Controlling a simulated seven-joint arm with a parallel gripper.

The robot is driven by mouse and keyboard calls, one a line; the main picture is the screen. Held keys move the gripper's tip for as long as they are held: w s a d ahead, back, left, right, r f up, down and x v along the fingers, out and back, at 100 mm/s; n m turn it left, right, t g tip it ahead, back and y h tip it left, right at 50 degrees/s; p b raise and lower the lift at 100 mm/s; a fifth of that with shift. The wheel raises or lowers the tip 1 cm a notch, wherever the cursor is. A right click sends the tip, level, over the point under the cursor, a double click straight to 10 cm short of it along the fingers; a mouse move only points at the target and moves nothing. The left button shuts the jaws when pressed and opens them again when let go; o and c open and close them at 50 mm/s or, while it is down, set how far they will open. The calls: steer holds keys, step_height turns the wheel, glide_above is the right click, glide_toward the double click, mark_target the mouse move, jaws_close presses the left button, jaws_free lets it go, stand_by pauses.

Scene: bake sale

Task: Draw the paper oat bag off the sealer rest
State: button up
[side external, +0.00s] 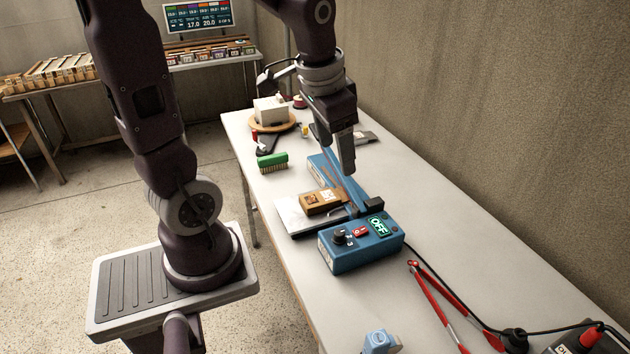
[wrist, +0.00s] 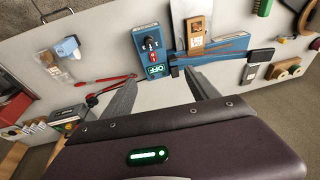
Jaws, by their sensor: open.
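The paper oat bag (side external: 320,202) is a small brown packet with pale labels. It lies on the flat pale sealer rest (side external: 291,214), beside the blue sealer (side external: 345,259), whose display reads OFF. In the wrist view the bag (wrist: 195,27) is near the top, on the rest, with the sealer (wrist: 151,48) to its left. My gripper (side external: 343,168) is open and empty, above and behind the bag in the side view. In the wrist view its fingers (wrist: 161,75) are spread, apart from the bag. Whether the bag's end sits under the sealer's bar cannot be told.
A green brush (side external: 272,161), a white box (side external: 271,110) on a round board and a dark flat tool stand farther along the table. Red-handled tongs (side external: 437,305) and a black cable lie at the near right. A wall borders the table's right side.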

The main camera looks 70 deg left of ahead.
steer(key=shift+o, duration=0.6)
steer(key=w+a+f+g, duration=0.1)
steer(key=w+a+f, duration=0.1)
steer(key=a+f, duration=0.3)
steer(key=shift+a+f, duration=0.15)
steer(key=shift+a, duration=0.35)
steer(key=g+h, duration=0.1)
steer(key=g, duration=0.1)
glide_above(311, 200)
step_height(311, 200, down, 12)
steer(key=shift+r, duration=0.25)
step_height(311, 200, down, 7)
steer(key=shift+c, duration=0.4)
steer(key=c, duration=0.9)
steer(key=shift+s+r, duration=0.15)
steer(key=shift+s, duration=2.8)
